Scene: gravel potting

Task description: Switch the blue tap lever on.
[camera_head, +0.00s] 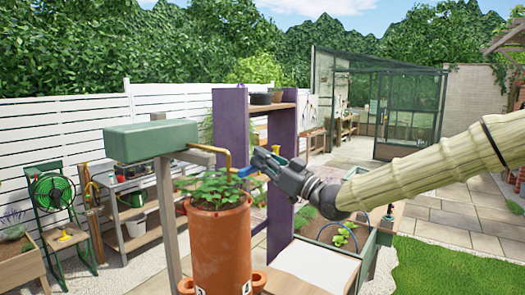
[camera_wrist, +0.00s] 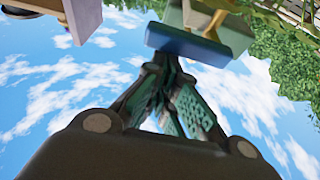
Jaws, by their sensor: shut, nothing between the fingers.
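The blue tap lever (camera_head: 247,171) is a small blue bar at the end of the brass pipe (camera_head: 228,157), above the leafy plant. In the wrist view the lever (camera_wrist: 190,42) is a wide blue bar just beyond my fingertips, slightly tilted. My gripper (camera_head: 262,159) comes in from the right, with its fingertips close beside the lever. In the wrist view my gripper (camera_wrist: 165,58) has its fingers together with nothing between them. I cannot tell whether the tips touch the lever. The green tank (camera_head: 150,140) feeds the pipe.
A terracotta planter (camera_head: 221,245) with a leafy plant (camera_head: 214,188) stands below the tap. A purple-sided shelf (camera_head: 230,115) stands close behind. A wooden post (camera_head: 167,210) holds up the tank. A raised bed (camera_head: 330,232) lies below my arm. Paving is open at right.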

